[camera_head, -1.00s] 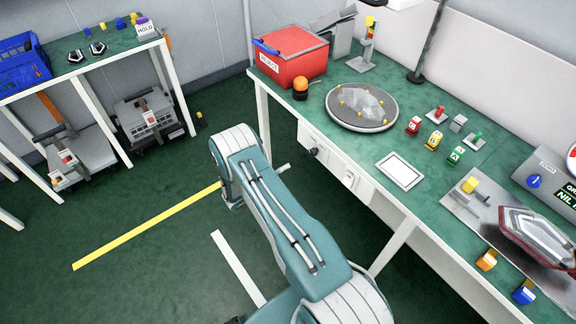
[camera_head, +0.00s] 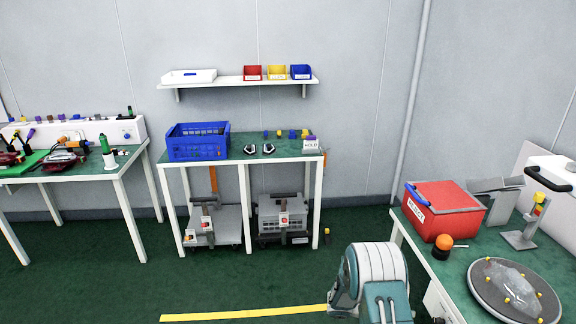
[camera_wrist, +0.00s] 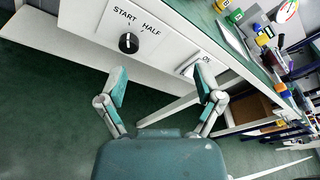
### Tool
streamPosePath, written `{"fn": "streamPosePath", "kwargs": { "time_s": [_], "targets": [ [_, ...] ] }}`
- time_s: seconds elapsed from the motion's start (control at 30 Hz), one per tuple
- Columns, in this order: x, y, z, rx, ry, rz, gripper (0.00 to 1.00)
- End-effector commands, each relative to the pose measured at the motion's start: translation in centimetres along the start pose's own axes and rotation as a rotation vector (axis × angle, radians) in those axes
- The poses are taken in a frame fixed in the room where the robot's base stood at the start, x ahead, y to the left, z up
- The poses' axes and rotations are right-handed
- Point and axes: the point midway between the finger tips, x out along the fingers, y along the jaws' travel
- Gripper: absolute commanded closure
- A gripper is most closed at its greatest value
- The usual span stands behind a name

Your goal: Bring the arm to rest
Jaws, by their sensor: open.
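My gripper (camera_wrist: 160,86) shows in the wrist view with its two fingers spread apart and nothing between them. It is in front of the bench's white front panel (camera_wrist: 165,35), which carries a black knob (camera_wrist: 128,43) marked START and HALF and a switch (camera_wrist: 190,68) marked ON. I cannot tell the exact gap between fingers and panel. In the head view only my arm's upper part shows at the bottom, right of centre; the gripper is out of that view.
The right bench (camera_head: 447,262) holds a red reject bin (camera_head: 445,212), an orange lamp (camera_head: 443,246) and a round turntable (camera_head: 490,300). A table with a blue crate (camera_head: 197,142) stands at the back wall. Green floor (camera_head: 240,285) lies open between them.

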Motion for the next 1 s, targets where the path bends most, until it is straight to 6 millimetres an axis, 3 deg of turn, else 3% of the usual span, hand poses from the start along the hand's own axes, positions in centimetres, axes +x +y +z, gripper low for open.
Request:
{"fn": "streamPosePath", "kwargs": {
  "time_s": [0.1, 0.4, 0.67, 1.0],
  "targets": [
    [-0.9, -3.2, 2.7, 0.149, 0.096, 0.000, 0.15],
    [-3.7, -11.1, 6.8, 0.523, 0.349, -0.005, 0.15],
    [-6.6, -17.8, 8.5, 0.847, 0.578, -0.016, 0.15],
    [-10.9, -25.9, 8.8, 1.255, 0.904, -0.040, 0.15]
  ]
}}
